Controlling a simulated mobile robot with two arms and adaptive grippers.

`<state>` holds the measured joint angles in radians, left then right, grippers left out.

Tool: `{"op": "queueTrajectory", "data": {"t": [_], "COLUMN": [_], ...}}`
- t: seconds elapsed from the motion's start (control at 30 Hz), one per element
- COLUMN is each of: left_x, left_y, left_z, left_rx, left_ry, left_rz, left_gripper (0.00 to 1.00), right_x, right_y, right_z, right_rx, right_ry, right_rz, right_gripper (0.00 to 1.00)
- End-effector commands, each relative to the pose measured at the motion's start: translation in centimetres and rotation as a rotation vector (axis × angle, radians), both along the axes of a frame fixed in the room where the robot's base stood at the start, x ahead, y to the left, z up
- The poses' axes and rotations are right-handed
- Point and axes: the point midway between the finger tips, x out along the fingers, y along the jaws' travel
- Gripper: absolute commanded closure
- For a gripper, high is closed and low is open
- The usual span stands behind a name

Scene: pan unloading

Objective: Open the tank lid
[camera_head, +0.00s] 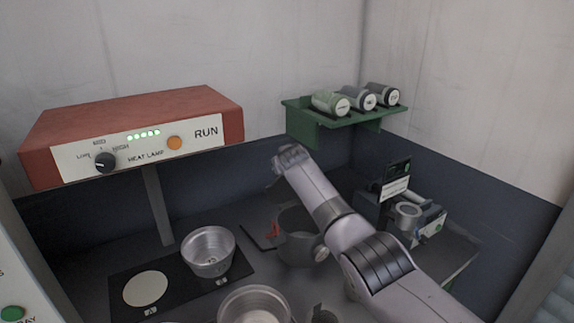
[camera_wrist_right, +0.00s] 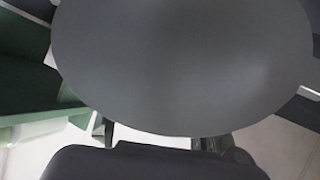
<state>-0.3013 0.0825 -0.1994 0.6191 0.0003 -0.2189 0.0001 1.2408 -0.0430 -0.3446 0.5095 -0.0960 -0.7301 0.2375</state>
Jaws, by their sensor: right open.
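A dark grey tank (camera_head: 299,250) with a red part at its left side stands on the counter, partly hidden behind my right arm. Its upper rim shows, but I cannot clearly make out the lid in the head view. In the right wrist view a large smooth dark grey disc (camera_wrist_right: 185,65) fills much of the picture just beyond the fingers; it may be the lid, but I cannot tell. My right gripper (camera_head: 280,168) is open, above and behind the tank; its fingers also show in the right wrist view (camera_wrist_right: 155,137). My left gripper is not in view.
A red heat lamp box (camera_head: 130,130) on a post overhangs the left. A metal pan (camera_head: 208,252) sits on a black mat (camera_head: 180,290); another pan (camera_head: 255,308) is in front. A green shelf (camera_head: 302,128) holds jars. A device (camera_head: 408,215) stands at right.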

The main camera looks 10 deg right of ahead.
Motion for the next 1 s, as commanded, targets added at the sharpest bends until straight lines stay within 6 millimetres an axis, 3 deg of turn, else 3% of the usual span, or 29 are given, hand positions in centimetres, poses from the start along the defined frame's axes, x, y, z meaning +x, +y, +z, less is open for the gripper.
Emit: {"op": "queueTrajectory", "data": {"t": [0.47,1.0], "left_x": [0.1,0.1], "left_y": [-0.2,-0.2], "left_z": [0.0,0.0], "left_rx": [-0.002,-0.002], "left_ry": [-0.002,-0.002], "left_rz": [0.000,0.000], "left_gripper": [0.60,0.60], "right_x": [-3.2,-9.2], "right_y": [0.4,1.1], "right_z": [1.8,5.0], "right_rx": [0.001,0.001], "right_ry": [-0.003,0.001], "right_rz": [0.001,0.001], "right_gripper": [0.58,0.58]}}
